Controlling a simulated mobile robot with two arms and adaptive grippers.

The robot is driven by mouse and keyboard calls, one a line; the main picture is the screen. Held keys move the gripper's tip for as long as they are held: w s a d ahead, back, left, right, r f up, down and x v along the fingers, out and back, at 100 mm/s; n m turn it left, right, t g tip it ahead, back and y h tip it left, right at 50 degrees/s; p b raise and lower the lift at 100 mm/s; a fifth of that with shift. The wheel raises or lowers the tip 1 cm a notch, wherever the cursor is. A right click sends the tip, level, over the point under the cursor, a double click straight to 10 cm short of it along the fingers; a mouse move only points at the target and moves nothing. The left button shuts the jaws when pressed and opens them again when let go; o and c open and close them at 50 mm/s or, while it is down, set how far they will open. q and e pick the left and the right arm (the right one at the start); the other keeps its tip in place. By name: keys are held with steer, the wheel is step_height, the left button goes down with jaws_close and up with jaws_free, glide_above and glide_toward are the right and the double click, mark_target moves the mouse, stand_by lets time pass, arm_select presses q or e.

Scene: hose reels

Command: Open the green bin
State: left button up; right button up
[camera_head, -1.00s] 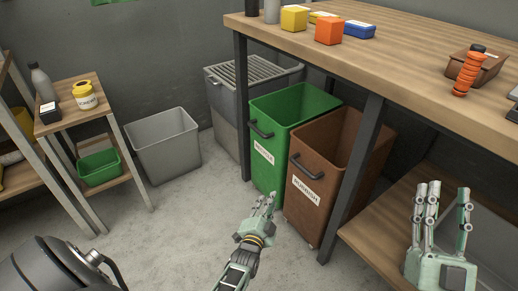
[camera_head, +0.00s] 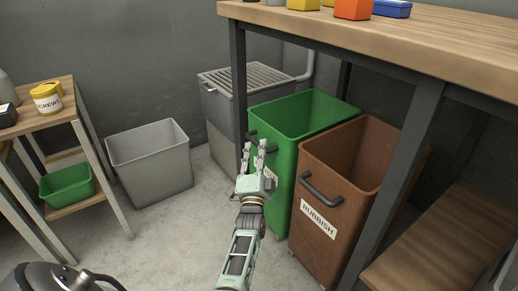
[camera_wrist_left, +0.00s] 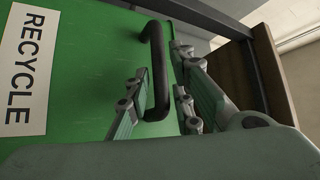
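The green bin (camera_head: 284,172) stands open-topped under the workbench, left of the brown bin. In the left wrist view its green front (camera_wrist_left: 88,62) fills the left half, with a white RECYCLE label (camera_wrist_left: 24,68). Its dark handle (camera_wrist_left: 155,55) runs between the fingers of my left gripper (camera_wrist_left: 165,92). The fingers stand apart on either side of the handle; no firm grip shows. In the head view my left gripper (camera_head: 254,150) is at the bin's front and partly hides the handle and label. My right gripper is out of view.
The brown RUBBISH bin (camera_head: 328,190) stands close on the right, beside a dark bench leg (camera_head: 400,180). A grey bin (camera_head: 150,165) and a small shelf stand (camera_head: 62,100) are on the left. The wooden bench top (camera_head: 420,55) overhangs the bins.

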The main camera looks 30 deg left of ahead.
arm_select(q)
steer(key=shift+b+x, duration=0.35)
steer(key=shift+x, duration=1)
jaws_close()
